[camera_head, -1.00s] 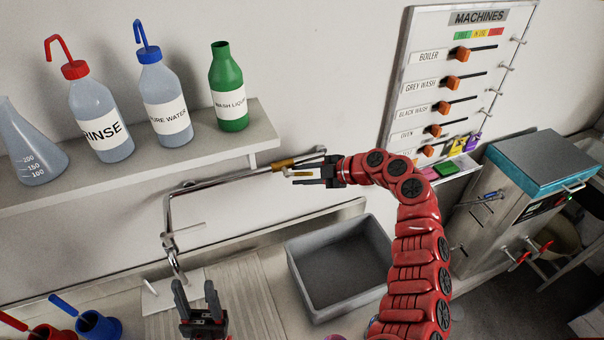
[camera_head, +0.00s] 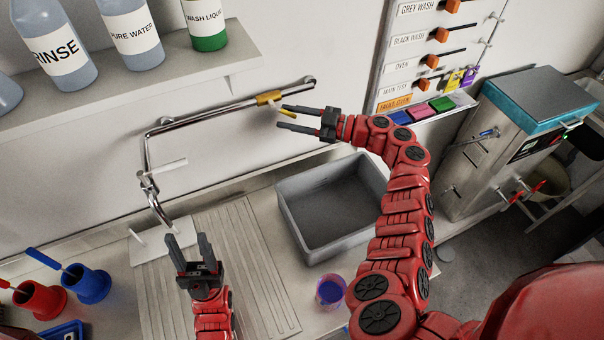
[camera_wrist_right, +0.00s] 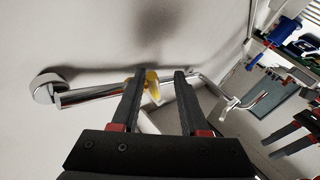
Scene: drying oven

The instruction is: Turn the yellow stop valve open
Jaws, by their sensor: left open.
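The yellow stop valve (camera_head: 268,97) sits on the chrome wall pipe (camera_head: 215,112), and its small yellow handle (camera_head: 288,113) sticks out toward my right gripper (camera_head: 282,117). The right gripper is open, with its fingers pointing left at the valve. The handle shows between the fingers, close to the upper one. In the right wrist view, the yellow handle (camera_wrist_right: 153,85) appears between the fingertips (camera_wrist_right: 160,72), nearer the left finger; I cannot tell if they touch. My left gripper (camera_head: 188,240) is open and empty, pointing up above the ribbed drainboard.
A grey sink basin (camera_head: 330,210) lies below the right arm. A shelf (camera_head: 130,90) with bottles is above the pipe. Red and blue cups (camera_head: 92,284) stand at the lower left, and a purple cup (camera_head: 330,291) stands by the basin. A switch panel (camera_head: 395,75) is at the right.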

